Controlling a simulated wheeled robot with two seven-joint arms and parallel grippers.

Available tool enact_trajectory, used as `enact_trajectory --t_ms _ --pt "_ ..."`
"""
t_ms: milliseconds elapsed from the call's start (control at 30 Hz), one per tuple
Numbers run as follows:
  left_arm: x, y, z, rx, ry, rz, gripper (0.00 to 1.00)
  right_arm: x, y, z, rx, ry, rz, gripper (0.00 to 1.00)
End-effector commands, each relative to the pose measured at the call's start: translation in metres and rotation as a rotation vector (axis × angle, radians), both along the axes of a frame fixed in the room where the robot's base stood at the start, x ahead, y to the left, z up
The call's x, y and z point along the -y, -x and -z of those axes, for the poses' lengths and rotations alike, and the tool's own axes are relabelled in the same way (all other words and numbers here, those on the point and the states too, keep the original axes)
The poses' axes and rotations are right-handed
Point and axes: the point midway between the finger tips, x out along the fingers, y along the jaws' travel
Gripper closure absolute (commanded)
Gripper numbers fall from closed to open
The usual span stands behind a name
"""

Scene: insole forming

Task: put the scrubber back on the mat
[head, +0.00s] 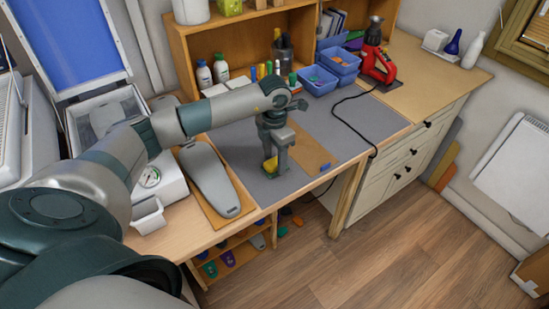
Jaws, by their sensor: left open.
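My right gripper is not in view.
A grey insole-shaped piece (208,178) lies on a brown board left of the mat. A brown sheet (310,150) lies to the right. Blue bins (320,80), bottles (221,68) and a red tool (378,62) with a black cable stand at the back.

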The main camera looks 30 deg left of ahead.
Motion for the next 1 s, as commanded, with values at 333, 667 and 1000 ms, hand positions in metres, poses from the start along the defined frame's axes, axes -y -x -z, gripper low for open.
enact_trajectory --t_ms 333,667,1000 --pt "0.0 -0.002 -0.034 0.005 0.001 0.001 0.51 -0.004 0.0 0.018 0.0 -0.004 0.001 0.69" --pt "0.0 -0.001 -0.093 0.004 0.0 0.0 0.51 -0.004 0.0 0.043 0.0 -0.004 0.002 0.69" --pt "0.0 0.0 -0.121 0.0 0.0 0.0 0.51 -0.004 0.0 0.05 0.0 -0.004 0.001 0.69"
